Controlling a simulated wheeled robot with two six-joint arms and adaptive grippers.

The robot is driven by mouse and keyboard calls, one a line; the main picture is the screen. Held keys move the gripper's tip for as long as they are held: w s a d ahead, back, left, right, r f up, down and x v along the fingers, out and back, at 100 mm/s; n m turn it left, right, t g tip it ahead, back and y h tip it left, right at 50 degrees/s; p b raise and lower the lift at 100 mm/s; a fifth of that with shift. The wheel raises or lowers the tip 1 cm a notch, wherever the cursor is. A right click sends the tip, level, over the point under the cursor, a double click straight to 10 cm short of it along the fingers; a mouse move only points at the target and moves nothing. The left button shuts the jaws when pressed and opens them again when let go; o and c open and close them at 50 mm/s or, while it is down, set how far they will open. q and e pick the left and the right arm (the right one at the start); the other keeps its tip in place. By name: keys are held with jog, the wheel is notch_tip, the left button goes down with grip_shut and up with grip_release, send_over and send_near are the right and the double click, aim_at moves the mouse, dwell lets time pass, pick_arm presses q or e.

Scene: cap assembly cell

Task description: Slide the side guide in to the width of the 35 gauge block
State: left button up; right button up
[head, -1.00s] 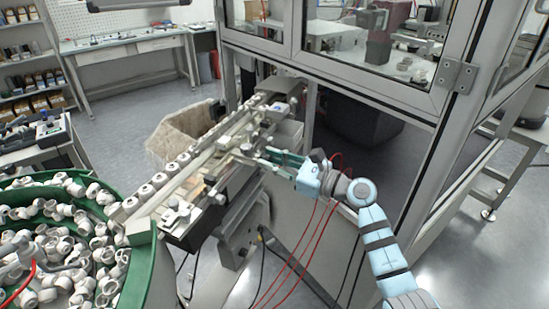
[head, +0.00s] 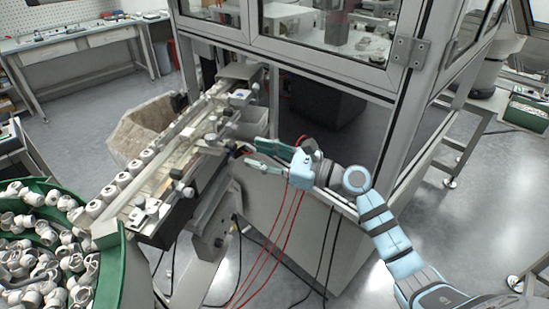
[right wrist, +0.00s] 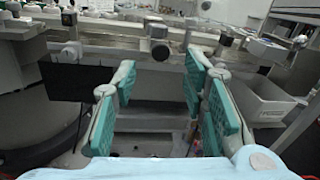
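A track (head: 150,190) slopes up from the lower left, with a row of white caps (head: 123,180) along its far edge. Long pale rails run along it, and clamp knobs show at its near side (head: 188,192). One long rail, which looks like the side guide, crosses the right wrist view (right wrist: 110,48), with a dark round knob (right wrist: 160,50) in front. I cannot pick out the 35 gauge block for certain. My right gripper (head: 250,154) is open and empty, apart from the track's near side. Its green fingers (right wrist: 160,90) stand wide apart. My left gripper is not in view.
A green-rimmed bowl (head: 108,235) full of white fittings stands at the lower left. A framed glass enclosure (head: 385,80) rises behind my right arm. Red and black cables hang below the gripper. A grey bin (right wrist: 262,100) is right of the fingers.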

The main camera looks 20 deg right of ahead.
jog(key=v, duration=0.5)
jog(key=shift+s+d, duration=0.25)
jog(key=shift+d, duration=0.05)
